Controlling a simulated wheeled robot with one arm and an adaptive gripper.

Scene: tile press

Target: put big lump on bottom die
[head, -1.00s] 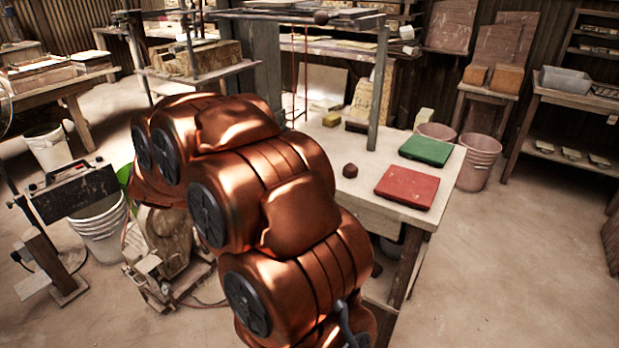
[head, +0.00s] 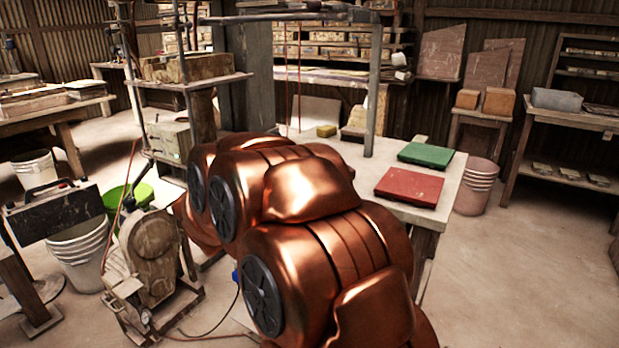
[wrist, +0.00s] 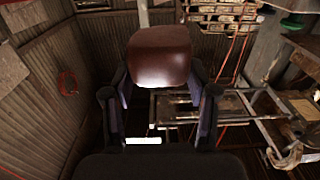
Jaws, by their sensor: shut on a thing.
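In the wrist view a big reddish-brown lump (wrist: 160,58) sits between the two fingers of my gripper (wrist: 160,80). My gripper is shut on it, and the lump is held up clear of any surface. In the head view my copper arm hides both the gripper and the lump. I cannot make out the bottom die in either view; my arm covers much of the press area in the head view.
A work table (head: 452,190) carries a red slab (head: 410,187) and a green slab (head: 426,154) at its right end. A yellow sponge-like block (head: 326,131) lies farther back. A metal post (head: 376,90) rises from the table. Buckets (head: 476,186) stand right; floor there is open.

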